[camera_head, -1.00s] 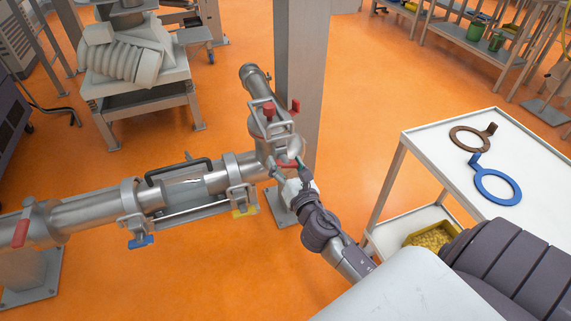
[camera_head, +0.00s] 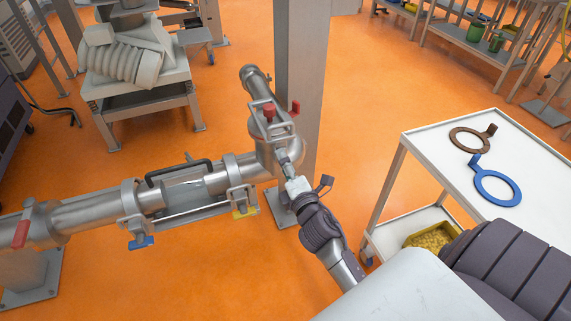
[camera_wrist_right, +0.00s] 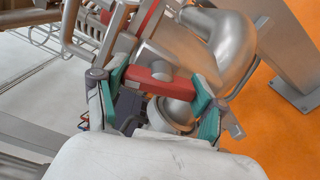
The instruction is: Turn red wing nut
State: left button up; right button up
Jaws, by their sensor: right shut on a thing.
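The red wing nut (camera_wrist_right: 158,80) shows in the right wrist view as a red bar with a grey metal boss at its middle, on the steel pipe fitting. My right gripper (camera_wrist_right: 163,84) has its teal finger pads at the two ends of this bar and is shut on it. In the head view my right gripper (camera_head: 285,158) reaches the near side of the upright pipe joint (camera_head: 267,130), and the held nut is hidden there. My left gripper is in neither view.
The steel pipe (camera_head: 90,212) runs left, with blue (camera_head: 141,242) and yellow (camera_head: 244,211) clamp handles. A grey column (camera_head: 305,60) stands behind the joint. A white cart (camera_head: 445,140) with brown and blue rings stands right. Orange floor between is clear.

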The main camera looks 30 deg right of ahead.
jog(key=m+p, duration=0.1)
jog(key=m, duration=0.2)
jog(key=shift+r+m, duration=0.1)
jog(key=shift+m, duration=0.3)
jog(key=m, duration=0.2)
jog(key=shift+m+p, duration=0.3)
jog(key=shift+p, duration=0.1)
jog(key=m+p, duration=0.1)
jog(key=m, duration=0.2)
jog(key=shift+m+p, duration=0.75)
jog(key=shift+m, duration=0.85)
jog(key=o, duration=1.1)
jog(key=shift+o, duration=0.2)
